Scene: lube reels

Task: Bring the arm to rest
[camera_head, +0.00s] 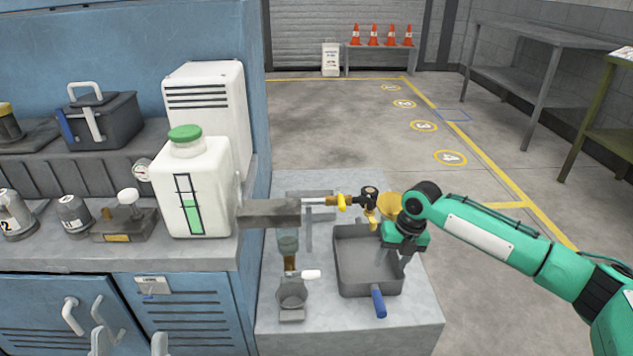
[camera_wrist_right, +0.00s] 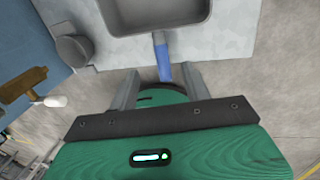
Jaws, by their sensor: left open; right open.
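My right arm (camera_head: 500,240), green with black joints, reaches in from the right of the head view. Its right gripper (camera_head: 398,266) hangs over the right side of a grey tray (camera_head: 352,283) with a blue handle (camera_head: 378,302). In the right wrist view the right gripper (camera_wrist_right: 160,85) has its fingers apart, with nothing held. The blue handle (camera_wrist_right: 162,58) shows beyond and between the fingers; I cannot tell the gap to it. Two grey fingertips of my left gripper (camera_head: 128,342) show apart at the bottom left, in front of the blue cabinet; the rest is out of view.
A white jug with green cap (camera_head: 195,190) and several small containers stand on the cabinet top. Open floor (camera_head: 330,120) lies behind.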

